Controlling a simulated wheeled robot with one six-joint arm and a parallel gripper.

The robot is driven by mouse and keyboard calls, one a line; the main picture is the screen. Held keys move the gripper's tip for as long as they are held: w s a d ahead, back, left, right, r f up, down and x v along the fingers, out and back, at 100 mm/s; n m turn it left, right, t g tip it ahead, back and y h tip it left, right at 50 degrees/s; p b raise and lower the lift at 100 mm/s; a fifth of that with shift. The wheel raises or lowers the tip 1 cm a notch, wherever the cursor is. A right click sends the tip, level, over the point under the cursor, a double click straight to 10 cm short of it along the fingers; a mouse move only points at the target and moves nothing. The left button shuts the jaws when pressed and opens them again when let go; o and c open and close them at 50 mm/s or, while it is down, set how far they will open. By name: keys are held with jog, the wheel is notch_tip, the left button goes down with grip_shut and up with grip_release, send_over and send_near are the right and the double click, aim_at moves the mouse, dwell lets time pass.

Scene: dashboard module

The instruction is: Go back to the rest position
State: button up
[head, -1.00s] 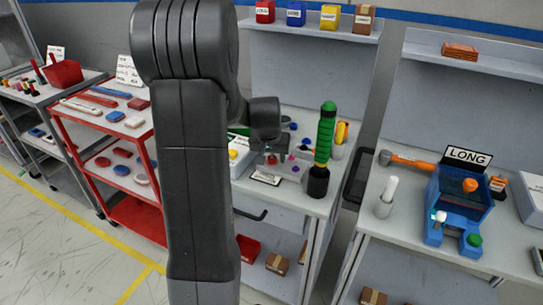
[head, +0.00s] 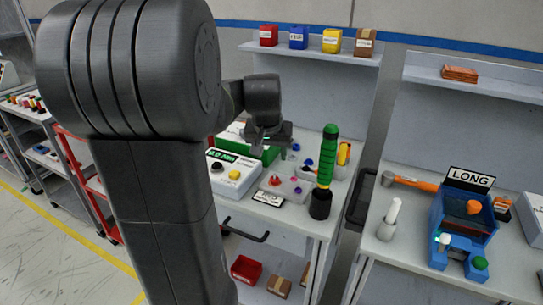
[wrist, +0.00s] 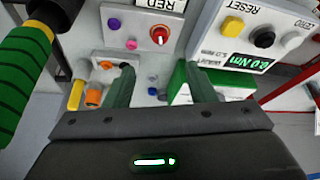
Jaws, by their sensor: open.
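The panel with a red knob (wrist: 158,35) is beyond the fingertips in that view. A white box with a green display (head: 236,172) stands to the left of the panel. A green-handled tool (head: 326,160) stands upright in a black holder on the right; its handle fills the left edge of the wrist view (wrist: 20,75). My arm hides much of the left side.
A blue fixture (head: 462,232) under a "LONG" sign, a hammer (head: 410,182) and a white cylinder (head: 389,222) are on the right bench. Several small bins line the back shelf (head: 325,61). A red cart (head: 85,165) is partly hidden. The floor at left is open.

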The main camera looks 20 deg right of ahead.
aim_at(274, 179)
jog(key=shift+f, duration=0.1)
jog(key=x, duration=1.3)
jog(key=shift+w+f, duration=0.15)
jog(key=shift+f, duration=0.15)
jog(key=shift+r, duration=0.25)
